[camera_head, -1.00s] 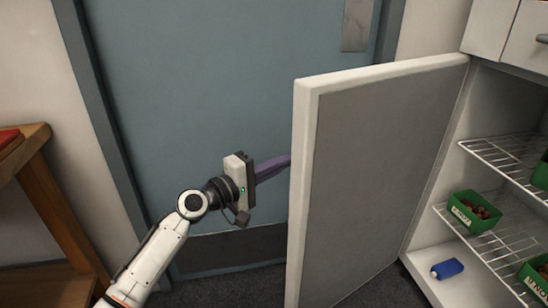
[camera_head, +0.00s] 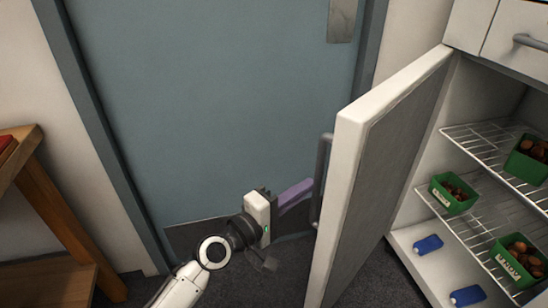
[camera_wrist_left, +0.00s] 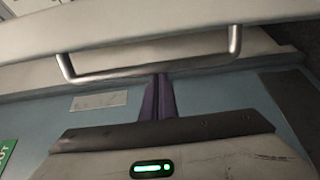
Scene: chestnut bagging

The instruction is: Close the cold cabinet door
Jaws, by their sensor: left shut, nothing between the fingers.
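The cold cabinet door (camera_head: 385,170) stands wide open, its grey inner face and pale front edge showing in the head view. Its handle (camera_head: 322,180) is a metal bar on the outer side, left of that edge. In the left wrist view the handle (camera_wrist_left: 150,73) crosses above my fingers. My left gripper (camera_head: 306,187) has purple fingers, shut and empty, with tips close to the handle. In the wrist view the shut fingers (camera_wrist_left: 158,92) point up to the bar; whether they touch it I cannot tell. My right gripper is out of view.
The open cabinet's wire shelves (camera_head: 480,215) hold green boxes of chestnuts (camera_head: 453,194). Blue items (camera_head: 428,244) lie on the cabinet floor. A blue-grey room door (camera_head: 210,110) stands behind my arm. A wooden table (camera_head: 50,215) is at the left.

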